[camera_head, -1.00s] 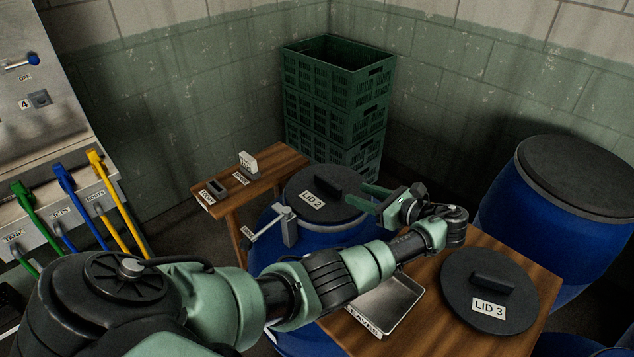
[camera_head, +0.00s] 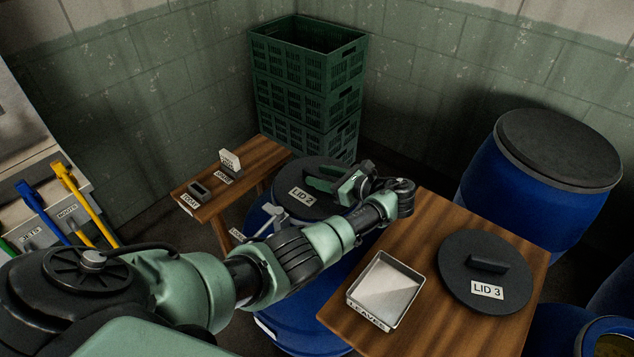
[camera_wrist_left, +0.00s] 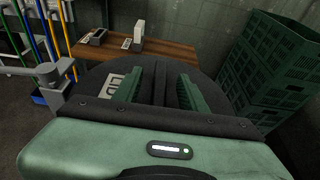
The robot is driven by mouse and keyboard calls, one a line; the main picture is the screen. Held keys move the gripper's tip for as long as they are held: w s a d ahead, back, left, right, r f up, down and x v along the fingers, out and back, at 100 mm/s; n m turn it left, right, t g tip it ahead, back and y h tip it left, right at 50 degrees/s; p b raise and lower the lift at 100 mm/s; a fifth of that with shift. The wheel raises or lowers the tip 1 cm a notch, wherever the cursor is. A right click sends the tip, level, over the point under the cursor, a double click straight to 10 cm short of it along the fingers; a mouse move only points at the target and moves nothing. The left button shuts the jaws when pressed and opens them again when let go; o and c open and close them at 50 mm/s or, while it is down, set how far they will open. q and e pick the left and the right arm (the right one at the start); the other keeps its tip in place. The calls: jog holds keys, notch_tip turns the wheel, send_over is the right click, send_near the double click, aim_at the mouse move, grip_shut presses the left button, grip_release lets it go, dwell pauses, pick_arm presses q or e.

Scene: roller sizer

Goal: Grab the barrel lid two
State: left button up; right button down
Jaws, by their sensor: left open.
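The barrel lid two is a round dark lid labelled LID 2 (camera_head: 301,196), lying on a blue barrel (camera_head: 288,312) in the head view. My left gripper (camera_head: 326,181) is open over the lid. In the left wrist view its green fingers (camera_wrist_left: 160,88) stand on either side of the raised dark handle bar (camera_wrist_left: 160,84) of the lid. I cannot tell whether they touch it. The gripper hides part of the handle in the head view. My right gripper is not in view.
A wooden table holds lid three (camera_head: 487,268) and a metal tray labelled LEAVES (camera_head: 388,290). A grey lever (camera_head: 277,218) stands at the barrel's near edge. Stacked green crates (camera_head: 310,85) stand behind. A small wooden bench (camera_head: 225,178) is to the left.

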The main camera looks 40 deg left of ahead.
pick_arm(q)
jog(key=shift+x, duration=0.8)
grip_shut()
jog(key=shift+w, duration=0.1)
dwell(0.7)
